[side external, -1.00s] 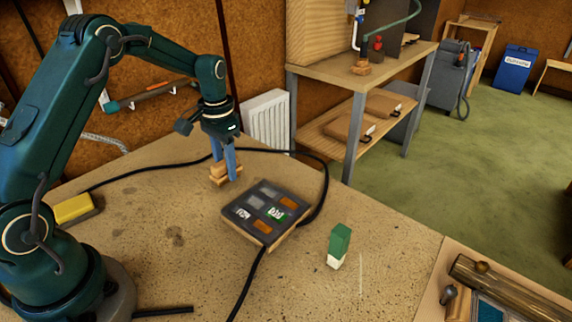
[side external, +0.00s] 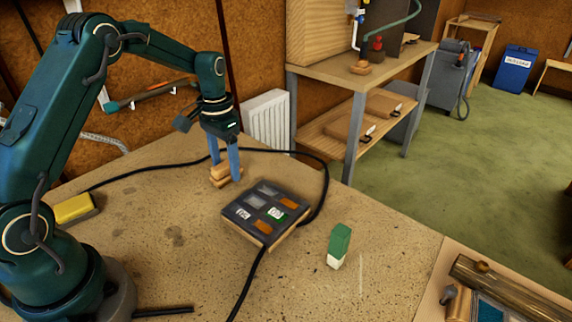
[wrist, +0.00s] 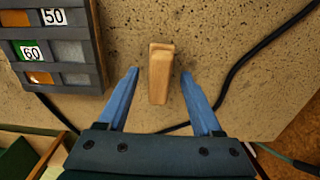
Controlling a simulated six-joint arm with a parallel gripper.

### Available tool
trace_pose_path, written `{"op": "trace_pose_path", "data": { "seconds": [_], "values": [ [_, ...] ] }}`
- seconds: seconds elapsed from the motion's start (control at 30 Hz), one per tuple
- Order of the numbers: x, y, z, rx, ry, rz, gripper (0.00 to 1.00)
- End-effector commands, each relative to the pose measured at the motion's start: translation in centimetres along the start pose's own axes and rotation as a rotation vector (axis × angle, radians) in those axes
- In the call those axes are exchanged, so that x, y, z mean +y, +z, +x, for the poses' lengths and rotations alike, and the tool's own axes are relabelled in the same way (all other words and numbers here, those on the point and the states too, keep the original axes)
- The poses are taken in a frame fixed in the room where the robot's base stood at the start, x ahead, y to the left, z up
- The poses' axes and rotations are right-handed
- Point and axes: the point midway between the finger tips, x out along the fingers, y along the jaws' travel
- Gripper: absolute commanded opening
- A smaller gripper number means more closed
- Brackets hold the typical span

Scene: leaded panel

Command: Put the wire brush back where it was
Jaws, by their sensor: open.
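A small light-wood piece (side external: 219,176) stands on the bench under my gripper, seemingly stepped in the side view. In the wrist view the wooden piece (wrist: 161,75) lies between my fingers, with a gap on either side. No bristles show on it, so I cannot tell whether it is the wire brush. My gripper (side external: 225,165) points down with its blue fingers open around the wood. In the wrist view my gripper (wrist: 160,74) is open and holds nothing.
A dark compartment tray (side external: 232,211) with labelled orange and grey pieces sits beside my gripper. A green-and-white block (side external: 339,245) stands to the right. A yellow block (side external: 73,208) lies at left. A black cable (side external: 322,190) loops around the tray.

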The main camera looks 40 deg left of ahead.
Motion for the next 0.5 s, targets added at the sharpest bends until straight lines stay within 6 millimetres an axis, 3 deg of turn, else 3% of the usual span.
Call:
{"op": "trace_pose_path", "data": {
  "seconds": [0.3, 0.5],
  "values": [
    [-0.1, -0.1, -6.9, 0.009, -0.004, 0.0, 0.67],
    [0.0, -0.1, -9.8, 0.004, -0.002, 0.0, 0.67]
  ]
}}
